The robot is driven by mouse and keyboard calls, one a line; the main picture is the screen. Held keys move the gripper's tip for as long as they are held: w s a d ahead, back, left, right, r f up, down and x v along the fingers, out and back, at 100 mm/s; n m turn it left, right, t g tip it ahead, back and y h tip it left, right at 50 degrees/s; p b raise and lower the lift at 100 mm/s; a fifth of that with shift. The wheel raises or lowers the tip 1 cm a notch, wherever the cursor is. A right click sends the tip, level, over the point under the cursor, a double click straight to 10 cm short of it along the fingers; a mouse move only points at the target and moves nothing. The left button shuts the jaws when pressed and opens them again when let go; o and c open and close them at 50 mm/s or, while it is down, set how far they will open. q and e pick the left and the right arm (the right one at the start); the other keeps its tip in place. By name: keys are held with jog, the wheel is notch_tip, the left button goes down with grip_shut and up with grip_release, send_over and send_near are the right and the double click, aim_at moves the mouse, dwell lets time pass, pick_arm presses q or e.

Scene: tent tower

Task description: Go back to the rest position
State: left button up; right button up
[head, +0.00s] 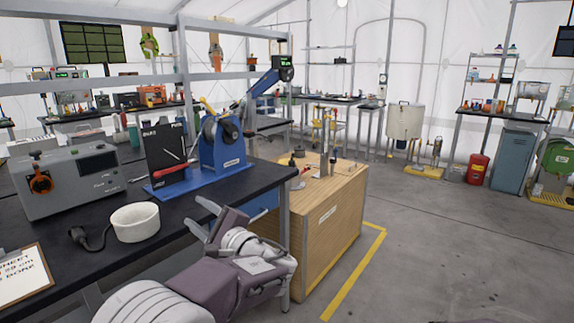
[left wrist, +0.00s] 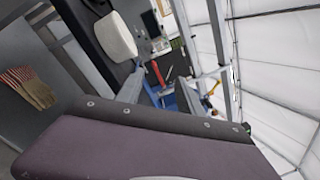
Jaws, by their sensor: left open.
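My left gripper (head: 205,222) is in the lower middle of the head view, its arm coming in from the bottom left. Its two grey fingers are apart with nothing between them. It is in front of the black table's (head: 75,218) near edge, to the right of a white round bowl-like piece (head: 136,222). That white piece also shows at the top of the left wrist view (left wrist: 116,36). My right gripper is in neither view.
The table holds a blue machine (head: 222,148), a grey box with a dial (head: 70,180) and a clipboard (head: 22,277). A wooden cabinet (head: 325,225) stands just beyond my left gripper. Grey floor (head: 450,255) is clear on the right.

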pick_arm(q)
jog(key=s+a+f+n+g, duration=0.2)
jog(key=s+a+f+g, duration=0.25)
jog(key=a, duration=0.45)
jog(key=s+a+f+n+g+h, duration=0.3)
jog(key=s+a+f+g, duration=0.2)
jog(key=s+f, duration=0.55)
jog(key=s+d+f+n+g+h, duration=0.3)
jog(key=s+d+f+n+h, duration=0.15)
jog(key=s+f, duration=0.5)
jog(key=s+d+f+n+h, duration=0.3)
jog(key=d+f+n+h, duration=0.4)
jog(key=d, duration=0.5)
notch_tip(320, 180, up, 26)
jog(key=w+m+t+p, duration=0.1)
jog(key=w+p, duration=0.1)
jog(key=p, duration=2.5)
jog(key=shift+r, duration=0.25)
jog(key=shift+s+t, duration=0.1)
jog(key=shift+t, duration=0.15)
